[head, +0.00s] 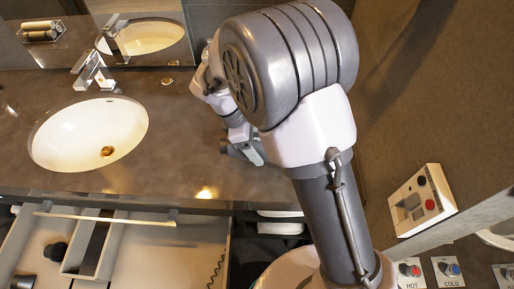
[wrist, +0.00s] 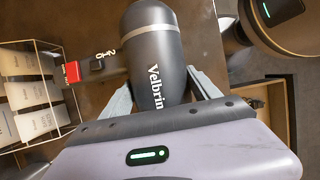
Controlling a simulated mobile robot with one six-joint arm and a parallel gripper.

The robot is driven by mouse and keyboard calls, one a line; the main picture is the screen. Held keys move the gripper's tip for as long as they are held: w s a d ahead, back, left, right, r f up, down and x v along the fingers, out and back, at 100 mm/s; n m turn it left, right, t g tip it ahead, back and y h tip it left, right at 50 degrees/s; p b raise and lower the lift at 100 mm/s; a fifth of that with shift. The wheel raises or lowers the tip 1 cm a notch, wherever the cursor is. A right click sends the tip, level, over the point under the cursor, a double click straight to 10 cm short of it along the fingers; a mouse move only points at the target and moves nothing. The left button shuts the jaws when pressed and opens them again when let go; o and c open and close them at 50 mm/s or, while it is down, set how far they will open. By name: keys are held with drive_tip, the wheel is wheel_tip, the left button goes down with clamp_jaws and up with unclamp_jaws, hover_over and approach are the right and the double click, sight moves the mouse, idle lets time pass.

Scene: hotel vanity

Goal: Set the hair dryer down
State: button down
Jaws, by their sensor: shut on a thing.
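The hair dryer (wrist: 152,40), a dark grey rounded barrel with white "Velbrin" lettering, lies between the two fingers of my gripper (wrist: 158,84) in the wrist view. The fingers are shut on it, one on each side. Its lower part is hidden behind the gripper body. In the head view my gripper (head: 246,148) is low over the right part of the dark vanity counter (head: 180,150), partly hidden by my arm. I cannot tell there whether the hair dryer touches the counter.
A white sink (head: 85,135) with a chrome faucet (head: 92,72) is at left. An open drawer (head: 150,255) below the counter's front edge holds black items and a coiled cord (head: 217,266). A wall panel (head: 422,200) is at right. The wrist view shows a rack of white packets (wrist: 32,95).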

drive_tip(key=shift+w+f, duration=0.2)
drive_tip(key=shift+w, duration=0.6)
wheel_tip(320, 180, down, 4)
drive_tip(key=shift+r+b, duration=0.25)
drive_tip(key=shift+b, duration=0.9)
drive_tip(key=shift+r, duration=0.15)
drive_tip(key=shift+c, duration=0.9)
unclamp_jaws()
